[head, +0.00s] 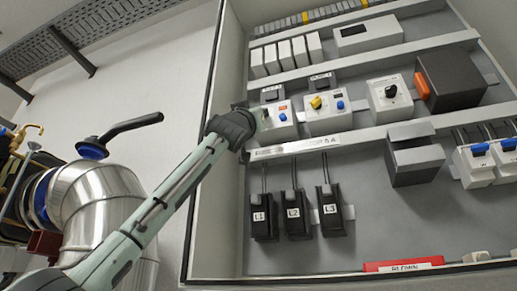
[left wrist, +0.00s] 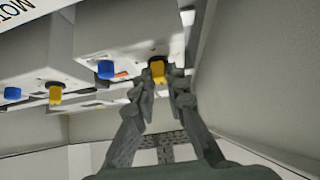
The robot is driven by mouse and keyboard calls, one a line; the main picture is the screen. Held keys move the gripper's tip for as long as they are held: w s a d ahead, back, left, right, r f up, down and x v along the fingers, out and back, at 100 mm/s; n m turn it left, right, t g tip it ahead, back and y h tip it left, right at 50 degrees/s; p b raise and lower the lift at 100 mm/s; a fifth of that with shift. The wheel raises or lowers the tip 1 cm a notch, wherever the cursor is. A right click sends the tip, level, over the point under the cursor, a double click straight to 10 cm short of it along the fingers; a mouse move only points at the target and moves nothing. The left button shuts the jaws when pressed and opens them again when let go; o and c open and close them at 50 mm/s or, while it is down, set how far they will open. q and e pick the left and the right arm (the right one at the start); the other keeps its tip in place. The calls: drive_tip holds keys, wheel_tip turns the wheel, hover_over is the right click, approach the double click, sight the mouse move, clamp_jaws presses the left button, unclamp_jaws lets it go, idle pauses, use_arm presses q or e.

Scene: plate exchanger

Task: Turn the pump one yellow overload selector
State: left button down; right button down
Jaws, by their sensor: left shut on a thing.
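My left gripper (head: 262,114) is at the front of the leftmost white overload unit (head: 284,131) in the cabinet. In the left wrist view its two fingers (left wrist: 160,86) are shut around a yellow selector (left wrist: 157,70). That selector is hidden behind the gripper in the head view. A blue button (head: 283,117) sits beside it and also shows in the left wrist view (left wrist: 105,69). The neighbouring unit (head: 325,124) has another yellow selector (head: 316,102), turned at an angle, and a blue button (head: 340,105). My right gripper is not in view.
The cabinet's left wall (head: 229,60) is close to my left arm. Black blocks marked L1 (head: 263,216), L2 (head: 295,214) and L3 (head: 329,211) hang below. Silver pipework (head: 105,195) stands at left.

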use_arm(q)
drive_tip(key=shift+a+m+g+h, duration=0.1)
drive_tip(key=shift+m+g+h, duration=0.6)
drive_tip(key=shift+m+h, duration=0.7)
drive_tip(key=shift+a+m+g+h, duration=0.1)
drive_tip(key=shift+m+g+h, duration=0.6)
drive_tip(key=shift+m+h, duration=0.7)
drive_tip(key=shift+m, duration=0.5)
drive_tip(key=shift+d, duration=0.1)
drive_tip(key=c, duration=1.5)
unclamp_jaws()
drive_tip(key=shift+c, duration=0.2)
drive_tip(key=v, duration=1.2)
drive_tip(key=shift+s+r, duration=0.1)
drive_tip(key=shift+r, duration=0.05)
